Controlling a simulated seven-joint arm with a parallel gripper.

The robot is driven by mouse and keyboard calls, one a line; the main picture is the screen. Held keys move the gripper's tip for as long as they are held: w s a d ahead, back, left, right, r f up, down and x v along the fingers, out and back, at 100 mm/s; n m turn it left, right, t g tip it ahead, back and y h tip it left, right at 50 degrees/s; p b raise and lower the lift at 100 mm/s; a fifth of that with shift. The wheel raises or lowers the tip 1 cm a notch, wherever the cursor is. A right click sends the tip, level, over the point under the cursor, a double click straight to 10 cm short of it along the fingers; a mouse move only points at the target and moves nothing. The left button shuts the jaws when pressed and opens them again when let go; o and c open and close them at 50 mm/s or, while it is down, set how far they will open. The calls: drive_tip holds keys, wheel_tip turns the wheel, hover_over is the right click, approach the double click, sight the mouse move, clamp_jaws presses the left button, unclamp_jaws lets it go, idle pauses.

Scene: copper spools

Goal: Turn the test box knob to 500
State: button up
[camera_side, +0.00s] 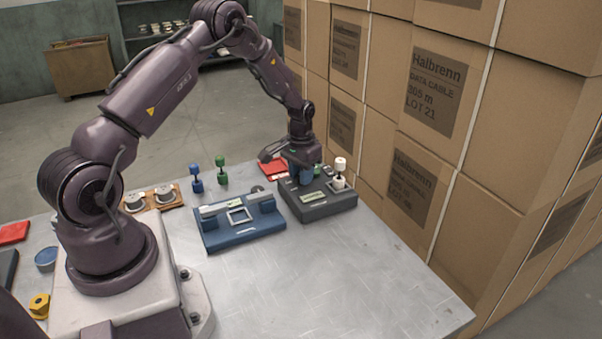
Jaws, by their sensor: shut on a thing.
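The test box is a dark grey box (322,209) near the right edge of the metal table. A small pale label or display (312,196) shows on it, too small to read. My gripper (304,176) points down over the back left part of the box. It is shut on a blue part there, which looks like the box's knob (305,177). The knob's pointer and scale are hidden or too small to read. A white-topped post (340,170) stands at the box's back right.
A blue fixture (240,231) sits close to the box's left. Blue (196,178) and green (221,172) upright pieces and a red item (272,169) stand behind. Stacked cartons (420,150) rise beside the table's right edge. The front right table is clear.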

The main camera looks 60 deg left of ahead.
drive_tip(key=m, duration=0.5)
drive_tip(key=shift+r, duration=0.1)
drive_tip(key=shift+m, duration=0.4)
drive_tip(key=o, duration=0.9)
wheel_tip(320, 180, up, 13)
drive_tip(key=shift+f, duration=0.1)
idle(0.3)
